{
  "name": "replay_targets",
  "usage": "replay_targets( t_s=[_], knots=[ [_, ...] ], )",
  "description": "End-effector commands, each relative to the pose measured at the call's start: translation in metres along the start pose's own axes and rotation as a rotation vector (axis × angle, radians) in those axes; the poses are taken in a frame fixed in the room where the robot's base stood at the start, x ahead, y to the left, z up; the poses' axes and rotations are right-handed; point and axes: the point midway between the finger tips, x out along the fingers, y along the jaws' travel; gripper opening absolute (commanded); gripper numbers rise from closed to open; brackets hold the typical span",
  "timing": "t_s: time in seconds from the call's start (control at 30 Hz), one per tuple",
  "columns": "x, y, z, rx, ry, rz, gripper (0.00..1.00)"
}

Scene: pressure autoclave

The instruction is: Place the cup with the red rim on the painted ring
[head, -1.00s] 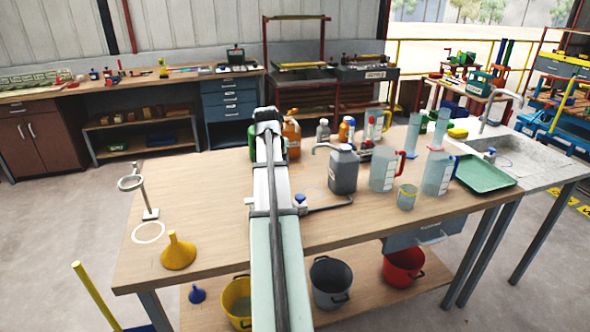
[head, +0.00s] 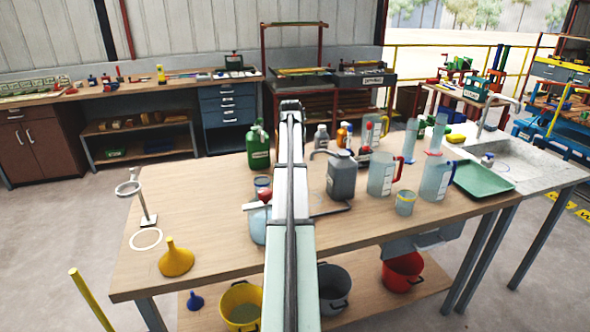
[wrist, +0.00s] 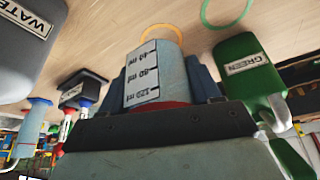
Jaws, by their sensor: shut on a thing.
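My gripper (wrist: 160,98) is shut on the cup with the red rim (wrist: 156,72) in the wrist view. The cup is pale, with ml marks, and its red rim lies against the dark gripper body. That view is upside down, with the tabletop at its top. A yellow ring (wrist: 165,28) and a green ring (wrist: 228,12) show there beyond the cup's base; I cannot tell how far the cup is from them. In the head view, my arm hides the gripper and cup. A white painted ring (head: 146,239) lies on the table's left side.
A green jug (head: 258,148) stands left of my arm and a grey jug (head: 341,176) right of it. A ring stand (head: 147,213) and a yellow funnel (head: 176,258) flank the white ring. Measuring jugs (head: 383,178) and a green tray (head: 484,177) are at right.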

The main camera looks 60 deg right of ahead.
Motion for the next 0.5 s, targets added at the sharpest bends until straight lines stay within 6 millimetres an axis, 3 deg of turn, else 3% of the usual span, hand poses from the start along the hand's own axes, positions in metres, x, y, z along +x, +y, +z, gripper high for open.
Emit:
replay_targets(
  t_s=[0.43, 0.47, 0.5],
  knots=[
    [0.091, 0.0, 0.039, 0.001, -0.001, 0.0, 0.34],
    [0.096, 0.0, 0.039, 0.001, -0.002, 0.001, 0.34],
    [0.098, 0.0, 0.024, 0.001, 0.001, 0.0, 0.34]
  ],
)
